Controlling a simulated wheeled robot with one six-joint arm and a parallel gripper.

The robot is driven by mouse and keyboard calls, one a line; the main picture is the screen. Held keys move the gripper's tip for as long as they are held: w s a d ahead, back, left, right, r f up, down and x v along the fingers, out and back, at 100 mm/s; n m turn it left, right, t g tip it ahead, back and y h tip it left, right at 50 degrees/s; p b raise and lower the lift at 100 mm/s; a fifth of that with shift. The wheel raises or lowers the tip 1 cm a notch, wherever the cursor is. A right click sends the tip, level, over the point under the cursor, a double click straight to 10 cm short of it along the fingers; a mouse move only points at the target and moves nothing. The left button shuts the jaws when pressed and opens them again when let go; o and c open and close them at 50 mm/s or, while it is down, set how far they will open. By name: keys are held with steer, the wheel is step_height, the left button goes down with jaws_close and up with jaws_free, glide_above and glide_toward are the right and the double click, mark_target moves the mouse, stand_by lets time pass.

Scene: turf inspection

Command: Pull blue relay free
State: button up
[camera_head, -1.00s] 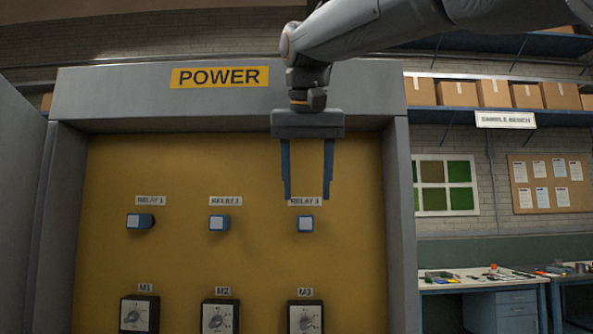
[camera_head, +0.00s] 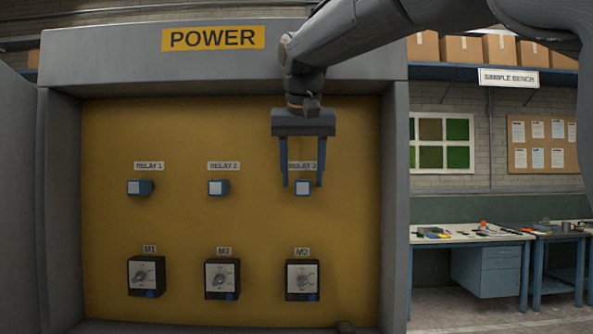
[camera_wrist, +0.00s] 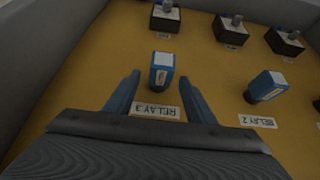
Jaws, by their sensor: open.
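Three blue relays with white faces stick out in a row from the yellow panel (camera_head: 200,130): relay 1 (camera_head: 140,187), relay 2 (camera_head: 218,187) and relay 3 (camera_head: 302,188). My gripper (camera_head: 302,184) is open with its fingers pointing down over relay 3 in the head view. In the wrist view, relay 3 (camera_wrist: 161,72) shows between the two fingertips, with clear gaps on both sides. Its label lies between the fingers, nearer the palm. Relay 2 (camera_wrist: 267,86) stands outside the fingers, to the right. How deep the fingers reach along relay 3 is hard to tell.
Black knob boxes M1 (camera_head: 147,276), M2 (camera_head: 222,278) and M3 (camera_head: 302,279) sit below the relays. The grey cabinet frame (camera_head: 395,200) rises right of relay 3. A bench (camera_head: 455,238) stands farther right. The panel between the relays is clear.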

steer(key=c, duration=1.2)
steer(key=shift+o, duration=0.2)
steer(key=shift+s, duration=0.2)
steer(key=shift+s, duration=0.35)
steer(key=shift+s+b, duration=0.45)
steer(key=shift+s, duration=0.4)
steer(key=shift+s+a+b, duration=0.15)
steer(key=shift+s+b, duration=0.45)
steer(key=shift+s, duration=1.9)
